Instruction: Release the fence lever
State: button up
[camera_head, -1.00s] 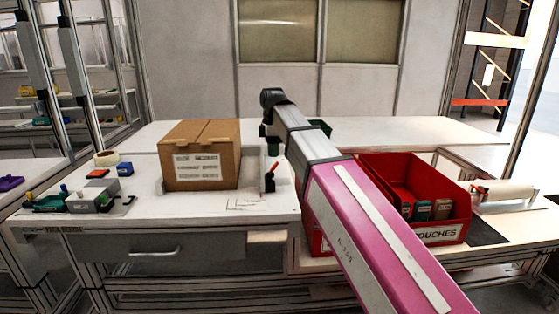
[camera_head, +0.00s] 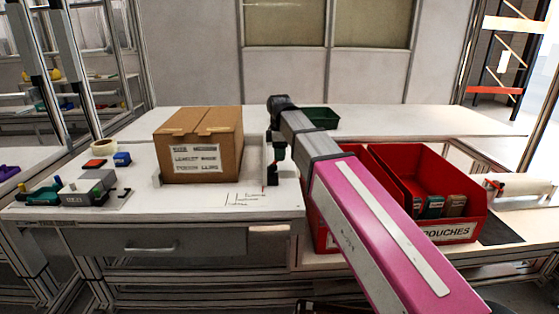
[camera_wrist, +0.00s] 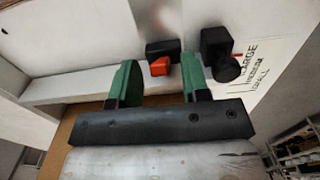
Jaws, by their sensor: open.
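The fence lever has a red tip (camera_wrist: 160,67) on a black block (camera_wrist: 162,50), seen in the wrist view beside the pale fence (camera_wrist: 85,87). My gripper (camera_wrist: 161,75) is open. Its two green fingers stand either side of the red tip, with gaps showing on both sides. A black knob (camera_wrist: 219,52) sits just right of the right finger. In the head view my gripper (camera_head: 279,151) is at the fence, right of the cardboard box (camera_head: 200,145). The lever's red handle is mostly hidden there; its black base (camera_head: 272,178) shows below.
Printed size labels (camera_wrist: 255,75) lie beside the knob. A grey fixture (camera_head: 90,188) and a tape roll (camera_head: 103,146) are at left.

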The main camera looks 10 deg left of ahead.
jog(key=shift+f, duration=1.4)
grip_shut()
